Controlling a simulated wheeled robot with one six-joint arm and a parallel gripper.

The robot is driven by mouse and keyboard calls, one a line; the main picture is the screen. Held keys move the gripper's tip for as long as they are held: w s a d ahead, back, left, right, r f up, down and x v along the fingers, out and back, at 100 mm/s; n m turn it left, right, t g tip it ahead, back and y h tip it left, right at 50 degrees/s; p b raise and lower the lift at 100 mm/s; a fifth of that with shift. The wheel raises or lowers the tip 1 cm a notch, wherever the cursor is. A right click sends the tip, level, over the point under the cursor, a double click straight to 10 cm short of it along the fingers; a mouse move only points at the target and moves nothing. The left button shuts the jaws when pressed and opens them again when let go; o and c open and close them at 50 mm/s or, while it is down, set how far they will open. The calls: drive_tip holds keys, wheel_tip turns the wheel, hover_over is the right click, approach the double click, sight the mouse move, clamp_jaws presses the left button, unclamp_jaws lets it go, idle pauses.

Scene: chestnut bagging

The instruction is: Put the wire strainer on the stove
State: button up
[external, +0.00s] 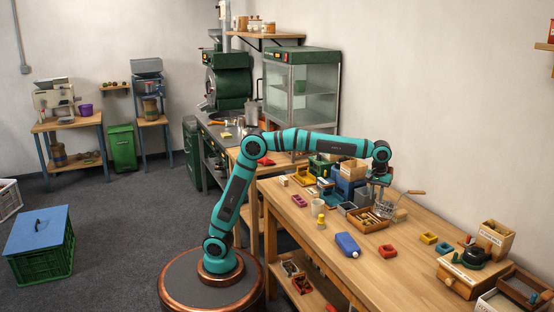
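My gripper (379,183) points down directly above or at the strainer's basket. The fingers are small and partly merged with the strainer, so I cannot tell whether they touch it or are open. The stove is not clearly identifiable; a dark metal counter (214,139) with a metal pot stands at the back, left of my arm.
A glass-fronted cabinet (302,85) stands behind. A wooden box with a dark device (478,257) is at the right.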

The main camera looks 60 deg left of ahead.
drive_tip(key=shift+f, duration=1.45)
clamp_jaws()
drive_tip(key=shift+r, duration=0.1)
